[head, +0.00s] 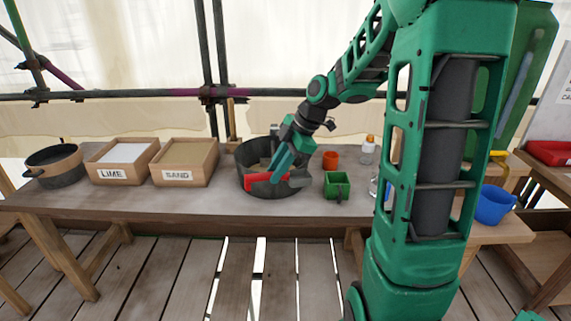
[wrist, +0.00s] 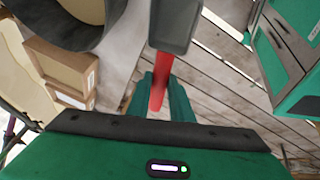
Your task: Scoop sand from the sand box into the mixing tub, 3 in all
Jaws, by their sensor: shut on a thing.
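My gripper (head: 277,176) is shut on the red handle of a scoop (head: 298,179) with a grey head. The scoop is in front of the dark round mixing tub (head: 253,185), near its front rim in the head view. In the wrist view the scoop (wrist: 158,85) runs up from between the fingers of my gripper (wrist: 160,95), its grey head at the top; whether it holds sand is hidden. The tub (wrist: 92,35) shows at upper left there. The sand box (head: 178,176), labelled SAND, stands left of the tub, with tan sand inside.
The lime box (head: 112,174) and a dark pot (head: 62,176) stand further left on the bench. Right of the tub are a green container (head: 337,186), an orange cup (head: 330,159) and a bottle (head: 368,150). A blue bucket (head: 495,206) stands far right. The bench front is clear.

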